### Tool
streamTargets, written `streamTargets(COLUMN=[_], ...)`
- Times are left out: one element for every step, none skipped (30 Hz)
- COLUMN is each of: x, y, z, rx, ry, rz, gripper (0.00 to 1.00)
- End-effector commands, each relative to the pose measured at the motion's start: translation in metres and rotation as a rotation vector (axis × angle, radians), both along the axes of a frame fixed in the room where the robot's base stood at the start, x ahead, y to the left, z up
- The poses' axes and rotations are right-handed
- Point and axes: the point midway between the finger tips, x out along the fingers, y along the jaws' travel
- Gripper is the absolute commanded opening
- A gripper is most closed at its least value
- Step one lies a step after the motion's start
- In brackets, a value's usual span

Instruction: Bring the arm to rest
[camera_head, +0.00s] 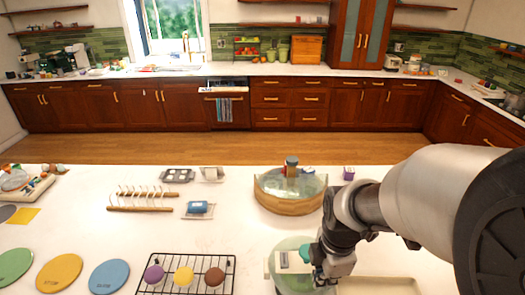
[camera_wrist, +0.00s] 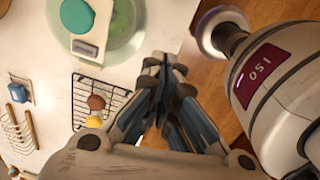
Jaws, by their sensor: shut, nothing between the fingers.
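My gripper (camera_head: 322,278) is at the end of my arm, low over the white island at the front right of the head view. It partly covers a round glass dish (camera_head: 283,243). In the wrist view my gripper (camera_wrist: 166,68) has its fingers together, with nothing between them. In that view the glass dish (camera_wrist: 138,38) lies beyond the fingers to the upper left. A pale, box-like item (camera_wrist: 84,48) with a round teal piece (camera_wrist: 77,16) overlaps the dish's edge.
A black wire rack (camera_head: 147,290) holds purple, yellow and brown rounds. A wooden-sided round basin (camera_head: 290,207) stands behind the dish. A wooden peg rack (camera_head: 140,208), a blue sponge (camera_head: 198,207) and coloured discs (camera_head: 60,272) lie leftward. The island's centre is fairly clear.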

Motion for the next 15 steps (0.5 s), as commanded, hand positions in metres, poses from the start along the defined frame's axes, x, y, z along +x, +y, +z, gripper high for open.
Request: streamTargets(x=[-0.004, -0.007, -0.012, -0.015, -0.019, -0.026, -0.031, -0.037, -0.047, -0.054, -0.062, -0.071, -0.079, -0.086, -0.095], y=[0.0, 0.0, 0.0, 0.0, 0.0, 0.0, 0.0, 0.0, 0.0, 0.0, -0.001, -0.001, -0.001, -0.001, -0.001], z=[-0.002, -0.001, 0.0, 0.001, 0.001, 0.002, 0.002, 0.001, -0.001, -0.002, -0.004, -0.007, -0.01, -0.012, -0.016], rx=[0.006, 0.011, 0.017, 0.025, 0.032, 0.046, 0.058, 0.073, 0.094, 0.114, 0.135, 0.164, 0.186, 0.21, 0.24], ry=[-0.02, -0.029, -0.044, -0.055, -0.066, -0.086, -0.1, -0.116, -0.136, -0.152, -0.166, -0.184, -0.194, -0.206, -0.217], rz=[-0.067, -0.113, -0.181, -0.236, -0.296, -0.384, -0.457, -0.535, -0.647, -0.732, -0.819, -0.933, -1.015, -1.093, -1.192], gripper=[0.0, 0.0, 0.0, 0.0, 0.0, 0.0, 0.0, 0.0, 0.0, 0.0, 0.0, 0.0, 0.0, 0.0, 0.0])
